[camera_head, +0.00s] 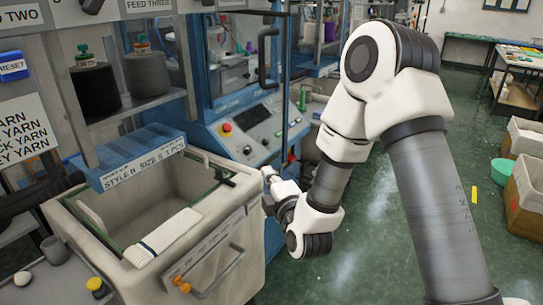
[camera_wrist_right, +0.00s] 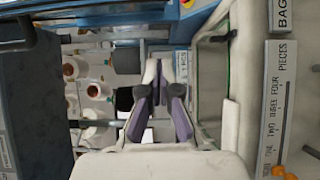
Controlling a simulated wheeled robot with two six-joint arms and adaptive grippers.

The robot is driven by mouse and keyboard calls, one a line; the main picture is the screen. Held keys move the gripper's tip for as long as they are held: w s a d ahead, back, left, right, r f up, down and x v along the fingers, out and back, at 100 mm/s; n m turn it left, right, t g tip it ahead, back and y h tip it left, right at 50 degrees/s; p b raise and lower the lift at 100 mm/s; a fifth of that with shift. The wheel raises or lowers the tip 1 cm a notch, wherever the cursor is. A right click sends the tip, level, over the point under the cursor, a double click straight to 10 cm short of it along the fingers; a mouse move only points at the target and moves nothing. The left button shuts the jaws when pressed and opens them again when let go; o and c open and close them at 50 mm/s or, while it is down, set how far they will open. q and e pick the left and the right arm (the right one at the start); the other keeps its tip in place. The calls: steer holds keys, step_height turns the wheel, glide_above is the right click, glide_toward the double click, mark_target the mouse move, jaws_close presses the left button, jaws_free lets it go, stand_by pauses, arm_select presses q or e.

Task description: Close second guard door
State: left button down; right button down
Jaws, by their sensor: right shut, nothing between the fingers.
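A blue knitting machine (camera_head: 205,60) stands in the middle of the head view. A clear guard door with a thin dark frame (camera_head: 285,100) stands upright at its front and seems swung outward; its exact angle is hard to tell. A black handle (camera_head: 263,62) shows near the frame. My right gripper (camera_head: 268,176) is low beside the bin's right side, below the door frame, apart from the handle. In the right wrist view its fingers (camera_wrist_right: 160,92) are shut and empty. My left gripper is not in view.
A pale bin (camera_head: 190,250) with folded white fabric (camera_head: 166,232) stands in front of the machine, close to my right gripper. A control panel (camera_head: 258,122) is behind it. Dark yarn cones (camera_head: 95,90) sit on a shelf at left. Green floor is open at right.

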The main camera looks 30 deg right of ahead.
steer(key=w+d+p, duration=0.3)
steer(key=w+d, duration=0.2)
steer(key=w, duration=0.1)
steer(key=shift+w+d+p, duration=0.25)
steer(key=shift+p, duration=0.15)
steer(key=shift+w, duration=0.1)
